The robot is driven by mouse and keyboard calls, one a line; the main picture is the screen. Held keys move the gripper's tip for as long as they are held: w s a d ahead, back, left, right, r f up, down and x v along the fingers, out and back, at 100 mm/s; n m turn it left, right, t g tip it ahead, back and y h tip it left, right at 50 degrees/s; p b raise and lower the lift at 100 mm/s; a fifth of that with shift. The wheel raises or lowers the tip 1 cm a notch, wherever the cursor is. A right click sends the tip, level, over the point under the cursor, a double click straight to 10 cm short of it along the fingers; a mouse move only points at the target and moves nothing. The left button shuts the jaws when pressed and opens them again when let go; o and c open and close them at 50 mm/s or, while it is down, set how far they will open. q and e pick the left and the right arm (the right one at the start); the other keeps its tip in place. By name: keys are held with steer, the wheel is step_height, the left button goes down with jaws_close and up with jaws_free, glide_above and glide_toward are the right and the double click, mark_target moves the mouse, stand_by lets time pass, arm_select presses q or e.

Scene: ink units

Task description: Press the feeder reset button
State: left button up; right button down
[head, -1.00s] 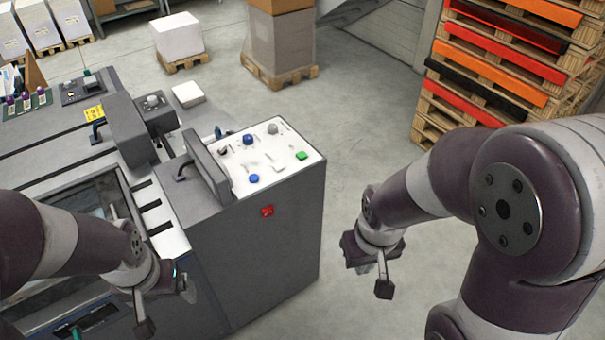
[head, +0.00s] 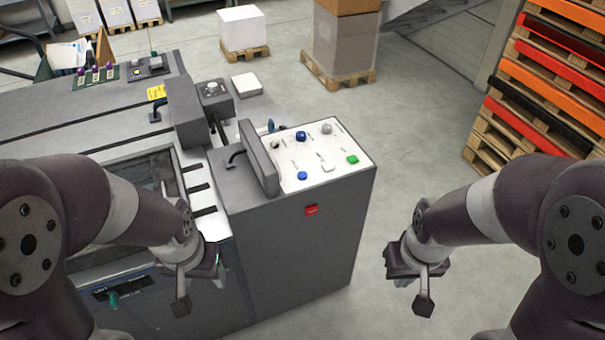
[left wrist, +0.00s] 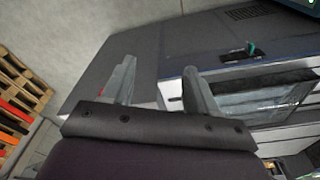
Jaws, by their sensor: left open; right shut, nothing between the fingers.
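The control panel (head: 315,165) is the white sloping top of a grey machine cabinet, in the middle of the head view. It carries a blue knob (head: 301,136), a grey knob (head: 326,129), a green button (head: 352,160), a blue button (head: 302,175), a white button (head: 327,168) and a dark knob (head: 277,146). Their labels are too small to read, so I cannot tell which is feeder reset. My left gripper (head: 200,288) is open and empty, in front of the machine and left of the panel; its parted fingers show in the left wrist view (left wrist: 160,82). My right gripper (head: 414,292) is shut and empty, right of the cabinet.
An upright grey guard (head: 259,158) borders the panel's left side. A red switch (head: 311,209) is on the cabinet's front. Stacked pallets (head: 545,90) stand at the right, and boxes on pallets (head: 345,45) behind. The floor right of the cabinet is clear.

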arm_select(q)
jaws_close()
stand_by(1.4)
